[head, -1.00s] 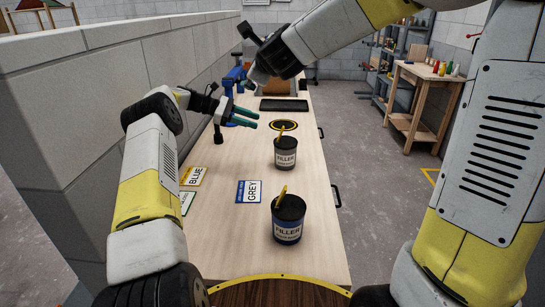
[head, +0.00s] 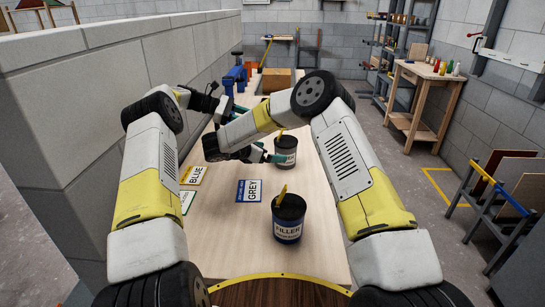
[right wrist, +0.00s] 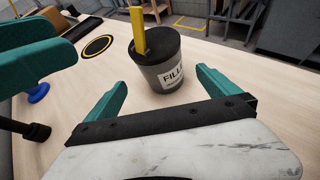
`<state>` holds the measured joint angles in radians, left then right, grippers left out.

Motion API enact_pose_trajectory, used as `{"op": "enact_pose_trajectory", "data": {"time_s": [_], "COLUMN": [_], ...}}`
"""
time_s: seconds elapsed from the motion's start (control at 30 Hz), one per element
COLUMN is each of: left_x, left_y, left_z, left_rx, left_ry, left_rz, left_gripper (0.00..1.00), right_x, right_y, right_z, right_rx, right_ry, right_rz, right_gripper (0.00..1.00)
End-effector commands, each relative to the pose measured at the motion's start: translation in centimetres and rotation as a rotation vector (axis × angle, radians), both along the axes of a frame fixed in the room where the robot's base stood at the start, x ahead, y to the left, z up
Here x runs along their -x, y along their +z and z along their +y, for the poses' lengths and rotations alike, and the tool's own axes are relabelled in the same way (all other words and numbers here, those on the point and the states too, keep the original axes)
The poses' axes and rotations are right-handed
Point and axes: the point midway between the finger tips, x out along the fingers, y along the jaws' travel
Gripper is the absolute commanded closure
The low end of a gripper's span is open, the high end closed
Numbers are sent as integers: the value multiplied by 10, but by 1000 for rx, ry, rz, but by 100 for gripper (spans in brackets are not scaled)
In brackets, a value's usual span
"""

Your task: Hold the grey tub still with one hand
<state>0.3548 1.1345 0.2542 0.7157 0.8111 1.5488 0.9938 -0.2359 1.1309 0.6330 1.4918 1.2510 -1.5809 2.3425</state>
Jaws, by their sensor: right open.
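The grey tub (head: 287,144) is a dark pot with a grey FILLER label and a yellow stick on its lid. It stands upright on the bench, and in the right wrist view the tub (right wrist: 168,71) is just beyond my fingertips. My right gripper (head: 270,157) is at its left side. In the right wrist view the right gripper (right wrist: 160,84) is open, its teal fingers spread towards the tub with nothing held. My left gripper (head: 238,107) is open and empty farther back on the left, partly hidden by my right arm.
A blue-labelled tub (head: 288,219) stands nearer on the bench. A yellow-edged black disc (right wrist: 97,46) lies beyond the grey tub. A block wall (head: 100,90) borders the left side.

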Motion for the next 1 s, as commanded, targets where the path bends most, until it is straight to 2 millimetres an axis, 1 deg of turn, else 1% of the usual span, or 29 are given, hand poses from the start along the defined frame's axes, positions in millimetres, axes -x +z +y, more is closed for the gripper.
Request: {"op": "enact_pose_trajectory", "data": {"time_s": [0.03,0.17,0.37,0.7,0.83,1.0], "left_x": [0,0,0,0,0,0], "left_y": [0,0,0,0,0,0], "left_z": [0,0,0,0,0,0], "left_rx": [0,0,0,0,0,0], "left_ry": [0,0,0,0,0,0], "left_rz": [0,0,0,0,0,0], "left_gripper": [64,64,64,64,64,64], "right_x": [-5,-12,-25,-59,-65,-67], "right_y": [-11,-24,-34,-52,-55,-56], "right_z": [-4,-11,-24,-53,-59,-61], "right_rx": [27,77,91,89,90,90], "right_ry": [-1,2,0,1,3,4], "right_rz": [-2,-13,-16,-17,-16,-17], "right_gripper": [0,0,0,0,0,0]}}
